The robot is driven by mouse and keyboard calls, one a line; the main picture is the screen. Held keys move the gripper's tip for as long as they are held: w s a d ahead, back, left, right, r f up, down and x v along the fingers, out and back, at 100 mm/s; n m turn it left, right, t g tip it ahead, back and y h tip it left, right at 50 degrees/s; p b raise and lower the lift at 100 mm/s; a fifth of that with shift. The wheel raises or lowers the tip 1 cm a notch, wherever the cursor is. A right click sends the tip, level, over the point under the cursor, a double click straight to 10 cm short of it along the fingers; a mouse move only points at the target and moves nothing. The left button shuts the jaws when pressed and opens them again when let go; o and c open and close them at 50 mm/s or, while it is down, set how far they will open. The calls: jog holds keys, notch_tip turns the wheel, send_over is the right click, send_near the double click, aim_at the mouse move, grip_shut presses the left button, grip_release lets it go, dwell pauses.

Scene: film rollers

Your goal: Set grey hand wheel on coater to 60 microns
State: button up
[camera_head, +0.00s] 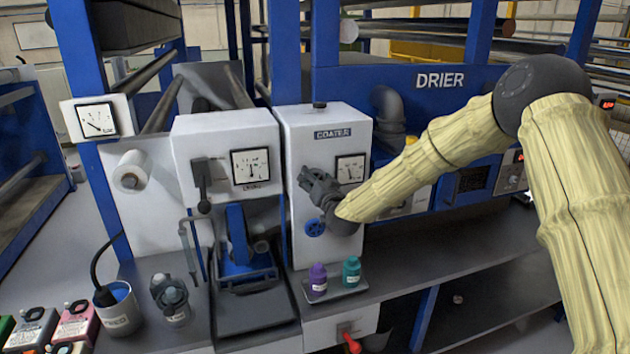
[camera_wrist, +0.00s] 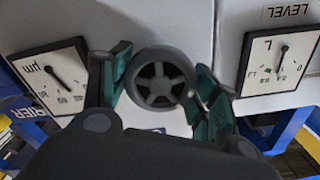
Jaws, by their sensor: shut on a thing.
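The grey hand wheel (camera_wrist: 160,78), a round spoked wheel, sits between the green-padded fingers of my gripper (camera_wrist: 163,88) in the wrist view. The fingers are shut on its rim from both sides. In the head view my gripper (camera_head: 316,182) is at the front of the white coater (camera_head: 318,122), and it hides the wheel. The coater's square micron dial (camera_head: 350,168) is just right of my gripper. The dial (camera_wrist: 54,77) appears turned over at the left of the wrist view, with one dark needle. I cannot read its value surely.
A blue hand wheel (camera_head: 315,228) is just below my gripper. Purple (camera_head: 318,279) and teal (camera_head: 351,271) bottles stand on a small tray below. A level dial (camera_head: 251,166) and a dark lever (camera_head: 201,180) are on the white unit to the left.

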jog(key=shift+f+m+b, duration=0.15)
jog(key=shift+m+b, duration=0.15)
jog(key=shift+b, duration=0.25)
jog(key=shift+d+f+m+b, duration=0.15)
jog(key=shift+m+b, duration=0.35)
jog(key=shift+b, duration=0.35)
jog(key=m+b, duration=0.4)
jog(key=b, duration=0.3)
jog(key=shift+f+m, duration=0.1)
jog(key=shift+m, duration=0.3)
jog(key=m+b, duration=0.3)
jog(key=b, duration=0.1)
jog(key=shift+r+m+b, duration=0.25)
jog(key=shift+m+b, duration=0.95)
jog(key=shift+b, duration=0.1)
jog(key=o, duration=1)
jog(key=shift+o, duration=0.2)
jog(key=shift+r, duration=0.1)
